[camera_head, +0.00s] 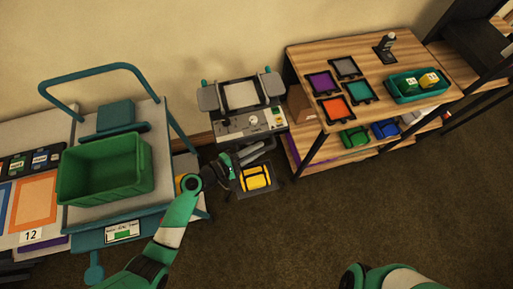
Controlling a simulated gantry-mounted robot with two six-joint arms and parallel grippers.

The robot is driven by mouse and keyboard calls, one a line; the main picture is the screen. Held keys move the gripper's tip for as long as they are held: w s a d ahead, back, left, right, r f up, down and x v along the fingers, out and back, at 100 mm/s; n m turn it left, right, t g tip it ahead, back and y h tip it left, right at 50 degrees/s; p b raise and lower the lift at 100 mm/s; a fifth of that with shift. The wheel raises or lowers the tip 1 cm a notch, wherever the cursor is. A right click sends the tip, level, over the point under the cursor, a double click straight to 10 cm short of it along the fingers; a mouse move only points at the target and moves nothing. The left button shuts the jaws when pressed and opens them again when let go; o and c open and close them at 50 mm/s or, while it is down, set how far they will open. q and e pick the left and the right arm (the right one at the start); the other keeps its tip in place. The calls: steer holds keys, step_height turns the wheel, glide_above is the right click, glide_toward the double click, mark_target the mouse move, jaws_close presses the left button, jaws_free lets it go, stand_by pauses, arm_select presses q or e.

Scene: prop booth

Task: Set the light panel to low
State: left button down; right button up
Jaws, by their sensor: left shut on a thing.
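The light panel (241,96) has a pale square face in a dark frame, with grey flaps at both sides. Its grey control box (232,124) is below the face, with a round white knob (253,120) and small marks too small to read. My right gripper is out of view; only part of my right arm shows at the bottom.
A yellow case (255,178) lies on a dark mat close below my left gripper. A teal cart with a green bin (104,168) stands at left. A wooden shelf table (310,58) with coloured square panels and a teal tray (417,96) stands at right. The carpet in front is clear.

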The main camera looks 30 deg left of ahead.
arm_select(q)
steer(key=shift+s+f, duration=0.1)
steer(key=shift+f, duration=0.7)
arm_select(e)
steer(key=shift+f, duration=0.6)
arm_select(q)
steer(key=c, duration=0.8)
jaws_free()
steer(key=shift+r, duration=0.15)
steer(key=shift+s+a+r, duration=0.15)
steer(key=shift+s+a, duration=0.05)
steer(key=p+v, duration=0.6)
steer(key=v, duration=0.5)
steer(key=shift+p, duration=0.3)
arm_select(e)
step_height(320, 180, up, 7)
